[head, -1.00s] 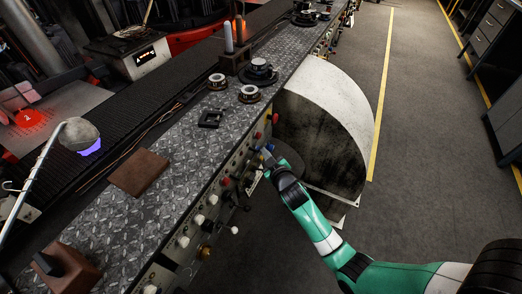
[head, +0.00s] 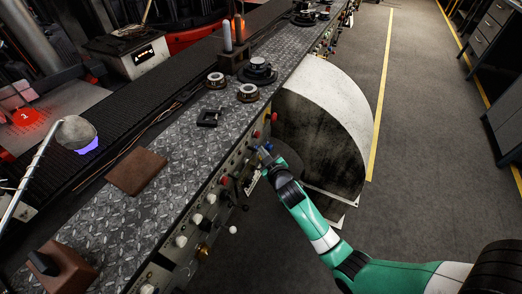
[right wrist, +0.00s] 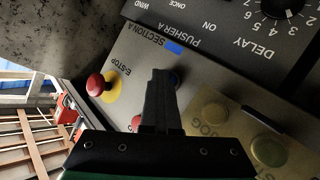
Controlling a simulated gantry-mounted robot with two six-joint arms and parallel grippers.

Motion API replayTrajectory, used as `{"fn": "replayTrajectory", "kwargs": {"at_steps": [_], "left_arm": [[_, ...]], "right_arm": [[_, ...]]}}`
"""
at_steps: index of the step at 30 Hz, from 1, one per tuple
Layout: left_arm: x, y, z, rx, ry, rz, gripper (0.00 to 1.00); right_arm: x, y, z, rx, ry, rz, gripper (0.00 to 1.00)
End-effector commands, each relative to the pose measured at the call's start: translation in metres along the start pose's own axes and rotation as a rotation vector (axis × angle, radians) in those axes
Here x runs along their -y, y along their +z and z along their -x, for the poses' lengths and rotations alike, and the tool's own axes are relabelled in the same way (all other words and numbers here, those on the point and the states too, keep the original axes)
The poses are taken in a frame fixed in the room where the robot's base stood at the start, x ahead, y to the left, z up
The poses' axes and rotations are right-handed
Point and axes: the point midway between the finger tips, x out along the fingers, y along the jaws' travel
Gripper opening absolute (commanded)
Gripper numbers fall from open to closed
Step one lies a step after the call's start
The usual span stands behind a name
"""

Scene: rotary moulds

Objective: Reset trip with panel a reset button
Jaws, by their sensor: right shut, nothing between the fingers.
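The control panel (head: 212,205) runs along the front side of the metal-topped bench, with rows of coloured buttons and knobs. My right gripper (head: 264,152) is at the panel's far part, its fingers shut and empty. In the right wrist view the gripper (right wrist: 163,78) points at a panel section marked "SECTION" and "PUSHER A". A dark blue round button (right wrist: 179,77) is partly hidden behind the fingertips; I cannot tell whether they touch it. A red E-stop button (right wrist: 95,85) on a yellow ring is left of the fingers. No reset label is readable. My left gripper is not in view.
A black delay dial (right wrist: 284,6) and olive jog buttons (right wrist: 268,151) lie right of the fingers. Another red button (right wrist: 136,123) is partly hidden by the gripper. A large pale curved guard (head: 325,115) stands beside the arm. The floor (head: 430,140) to the right is clear.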

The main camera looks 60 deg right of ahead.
Motion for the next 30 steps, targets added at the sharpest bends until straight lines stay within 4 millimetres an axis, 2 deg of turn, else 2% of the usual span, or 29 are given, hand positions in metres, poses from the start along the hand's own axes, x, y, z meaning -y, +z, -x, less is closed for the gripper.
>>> {"fn": "replayTrajectory", "kwargs": {"at_steps": [11, 15, 25, 30], "left_arm": [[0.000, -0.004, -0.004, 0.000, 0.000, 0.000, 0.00], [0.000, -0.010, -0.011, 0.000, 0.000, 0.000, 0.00], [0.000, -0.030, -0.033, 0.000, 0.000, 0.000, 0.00], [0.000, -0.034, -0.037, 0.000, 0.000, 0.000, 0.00]], "right_arm": [[-0.001, -0.004, 0.004, -0.011, -0.004, -0.003, 0.00], [-0.006, -0.003, 0.010, -0.011, -0.003, -0.004, 0.00], [-0.027, 0.019, 0.037, -0.003, -0.002, -0.002, 0.00], [-0.033, 0.027, 0.045, -0.004, 0.000, -0.002, 0.00]]}}
